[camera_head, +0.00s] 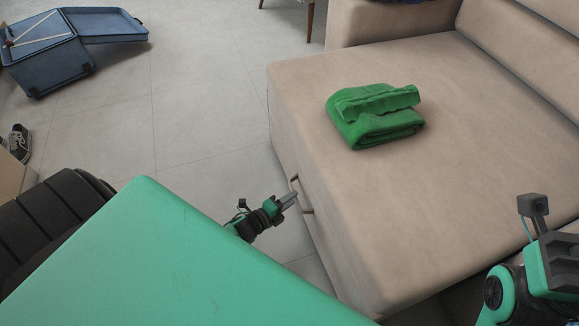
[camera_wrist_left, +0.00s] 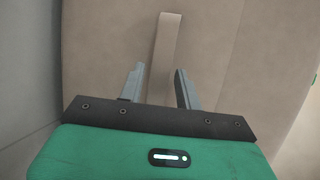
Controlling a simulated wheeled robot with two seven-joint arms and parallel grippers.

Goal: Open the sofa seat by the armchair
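The beige sofa seat (camera_head: 350,205) fills the right half of the head view, with a beige strap handle (camera_head: 294,184) on its front face. In the left wrist view the strap (camera_wrist_left: 167,50) stands out from the beige front, roughly in line with the gap between my fingers. My left gripper (camera_head: 290,199) is at the strap, its two fingers (camera_wrist_left: 160,72) apart. I cannot tell whether they touch the strap. My right wrist (camera_head: 545,255) shows at the lower right, above the seat's near edge; its fingers are not visible. No armchair can be made out for certain.
A folded green cloth (camera_head: 372,120) lies on the seat. A blue open case (camera_head: 50,60) stands on the tiled floor at the far left, with a dark shoe (camera_head: 19,143) below it. A wooden furniture leg (camera_head: 310,22) shows at the top.

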